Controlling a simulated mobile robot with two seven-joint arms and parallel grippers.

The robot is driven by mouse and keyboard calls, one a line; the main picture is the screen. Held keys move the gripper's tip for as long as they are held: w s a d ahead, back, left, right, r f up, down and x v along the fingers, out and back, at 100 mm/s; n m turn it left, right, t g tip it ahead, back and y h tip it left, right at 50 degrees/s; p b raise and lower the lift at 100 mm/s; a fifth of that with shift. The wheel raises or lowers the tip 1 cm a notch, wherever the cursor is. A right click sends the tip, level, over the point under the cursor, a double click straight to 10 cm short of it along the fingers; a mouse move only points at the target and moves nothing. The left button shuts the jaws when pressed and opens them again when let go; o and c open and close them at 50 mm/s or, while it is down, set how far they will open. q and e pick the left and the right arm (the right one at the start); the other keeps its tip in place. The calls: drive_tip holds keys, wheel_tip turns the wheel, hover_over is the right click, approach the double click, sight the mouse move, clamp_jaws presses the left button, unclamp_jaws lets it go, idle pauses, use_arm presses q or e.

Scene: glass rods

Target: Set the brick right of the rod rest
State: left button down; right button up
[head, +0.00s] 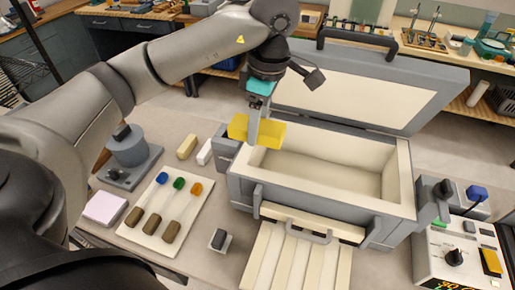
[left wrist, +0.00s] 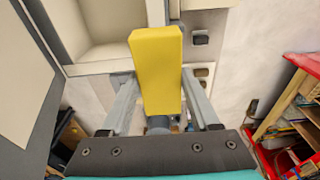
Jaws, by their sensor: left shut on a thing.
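A yellow brick (head: 268,134) is held by my left gripper (head: 254,128), above the left end of the open grey box. In the left wrist view the brick (left wrist: 156,65) stands out between the two fingers (left wrist: 160,100). A pale board (head: 150,228) at the left carries three rods with blue, green and orange ends and brown grips. A cream ribbed rack (head: 290,262) stands at the front of the box. I cannot tell which of these is the rod rest. My right gripper is not in view.
The grey box (head: 400,190) has a pale lining and a raised lid (head: 345,90). A tan block (head: 187,147) and a white block (head: 205,152) lie left of it. A pink pad (head: 105,208) is at far left, and a control unit (head: 450,255) at right.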

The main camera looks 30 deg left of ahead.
use_arm(q)
wheel_tip(320, 180, up, 7)
drive_tip(key=shift+r+p, duration=0.15)
drive_tip(key=shift+p, duration=0.65)
